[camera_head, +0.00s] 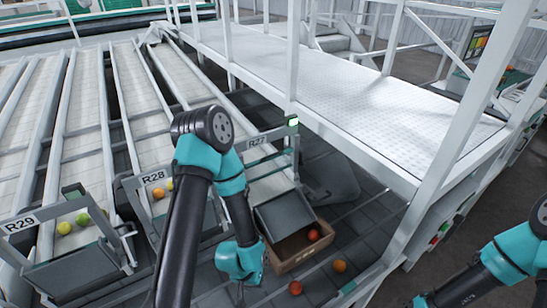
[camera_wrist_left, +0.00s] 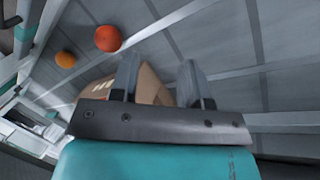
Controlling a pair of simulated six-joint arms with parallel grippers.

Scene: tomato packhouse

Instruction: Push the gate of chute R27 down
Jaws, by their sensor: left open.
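The chute R27 sign (camera_head: 257,141) is on a grey frame with a lit green lamp (camera_head: 293,123) at its right end. Below it, the grey gate panel (camera_head: 285,213) slopes at the chute's lower end, over the back of an open cardboard carton (camera_head: 283,267). I cannot tell whether it is fully down. A red tomato (camera_head: 313,235) is in the carton. My left gripper (camera_head: 240,292) points down, left of the carton and apart from the gate; its fingers are small here. In the wrist view it (camera_wrist_left: 158,78) is open and empty, with the carton (camera_wrist_left: 152,88) behind the fingers.
Chutes R28 (camera_head: 152,177) and R29 (camera_head: 20,224) stand to the left, with tomatoes behind their gates. A red tomato (camera_head: 295,288) and an orange one (camera_head: 339,266) lie loose beside the carton. A white-railed walkway (camera_head: 345,90) borders the right.

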